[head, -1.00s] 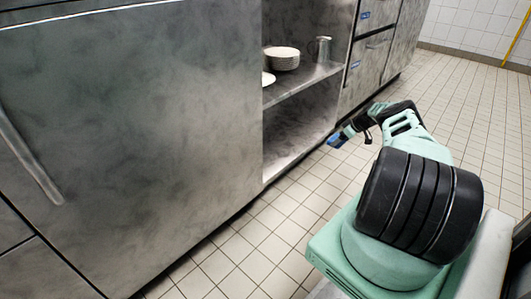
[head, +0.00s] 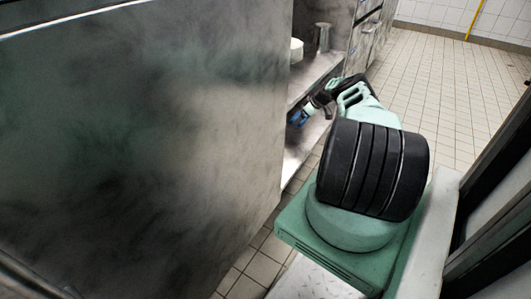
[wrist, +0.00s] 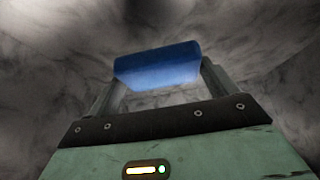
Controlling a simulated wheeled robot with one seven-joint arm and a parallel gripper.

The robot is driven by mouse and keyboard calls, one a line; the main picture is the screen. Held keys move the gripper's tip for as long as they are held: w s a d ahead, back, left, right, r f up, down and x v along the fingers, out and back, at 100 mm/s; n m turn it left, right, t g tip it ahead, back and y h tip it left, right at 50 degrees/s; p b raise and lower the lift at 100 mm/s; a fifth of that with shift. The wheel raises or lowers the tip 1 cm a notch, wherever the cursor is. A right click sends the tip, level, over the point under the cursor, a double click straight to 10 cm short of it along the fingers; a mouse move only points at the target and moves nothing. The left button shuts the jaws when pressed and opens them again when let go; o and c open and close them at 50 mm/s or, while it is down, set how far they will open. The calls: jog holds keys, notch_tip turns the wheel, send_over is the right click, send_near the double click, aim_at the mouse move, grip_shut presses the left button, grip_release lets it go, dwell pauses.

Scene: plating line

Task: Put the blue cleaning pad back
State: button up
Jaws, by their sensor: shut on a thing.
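The blue cleaning pad (wrist: 158,66) is held between the two fingers of my gripper (wrist: 157,84) in the wrist view. My gripper is shut on it. In the head view the pad (head: 298,118) is a small blue patch at the end of my gripper (head: 306,112). It is beside the open bay of the steel cabinet, over or in front of its lower shelf; I cannot tell which. My arm hides part of the bay.
A large steel cabinet front (head: 150,140) fills the left, very close to me. On the upper shelf (head: 318,72) stand white plates (head: 296,50), partly cut off, and a metal container (head: 322,37). Tiled floor (head: 440,90) is clear to the right. A dark frame stands at the right edge.

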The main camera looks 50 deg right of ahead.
jog(key=shift+w+a+r, duration=0.1)
jog(key=shift+w, duration=0.1)
jog(key=shift+a+p, duration=0.3)
jog(key=shift+p, duration=0.05)
jog(key=a, duration=0.6)
jog(key=s+a+f, duration=0.1)
jog(key=a, duration=1.2)
jog(key=shift+s+f, duration=0.25)
jog(key=shift+s, duration=0.1)
notch_tip(320, 180, down, 6)
jog(key=b, duration=0.4)
jog(key=shift+d+r, duration=0.1)
jog(key=shift+w, duration=0.1)
jog(key=shift+a, duration=0.2)
jog(key=shift+r, duration=0.1)
